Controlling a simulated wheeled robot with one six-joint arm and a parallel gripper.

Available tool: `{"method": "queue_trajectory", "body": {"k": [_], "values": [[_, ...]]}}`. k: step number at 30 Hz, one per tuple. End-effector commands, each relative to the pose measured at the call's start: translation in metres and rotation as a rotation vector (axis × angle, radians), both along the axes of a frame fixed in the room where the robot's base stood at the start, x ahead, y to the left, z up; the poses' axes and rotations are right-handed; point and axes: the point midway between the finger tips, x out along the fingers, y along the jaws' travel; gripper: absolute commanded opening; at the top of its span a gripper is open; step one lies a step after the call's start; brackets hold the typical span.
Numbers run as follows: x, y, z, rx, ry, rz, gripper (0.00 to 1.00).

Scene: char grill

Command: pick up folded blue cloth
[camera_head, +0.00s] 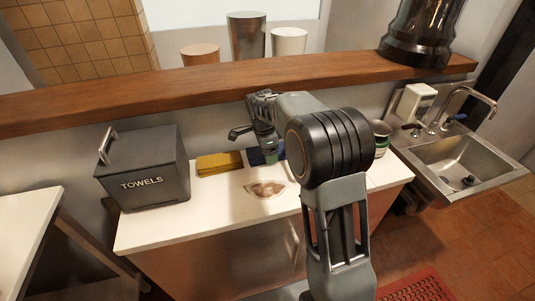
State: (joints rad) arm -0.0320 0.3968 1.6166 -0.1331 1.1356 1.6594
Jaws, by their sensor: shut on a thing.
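The folded blue cloth (256,157) lies on the white counter (150,233) near the wall, right of a folded yellow cloth (219,163). My gripper (268,155) reaches down onto the blue cloth and is shut on it. My gripper and arm cover much of the cloth. I cannot tell whether the cloth is lifted off the counter.
A dark towels box (142,180) stands at the counter's left. A brown stain (264,189) lies in front of the cloths. A cup (381,138) stands right of my arm. A wooden ledge (200,86) with several cups runs behind. A sink (465,165) is at right.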

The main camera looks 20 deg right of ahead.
Motion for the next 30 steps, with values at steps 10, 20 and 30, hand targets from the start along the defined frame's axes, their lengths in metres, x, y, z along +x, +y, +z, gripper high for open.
{"method": "queue_trajectory", "body": {"k": [10, 20, 30], "values": [[0.000, 0.000, 0.004, 0.000, -0.001, 0.000, 0.48], [0.001, 0.000, 0.048, 0.000, -0.006, 0.000, 0.48], [0.001, 0.000, 0.129, 0.000, -0.005, 0.001, 0.48]]}}
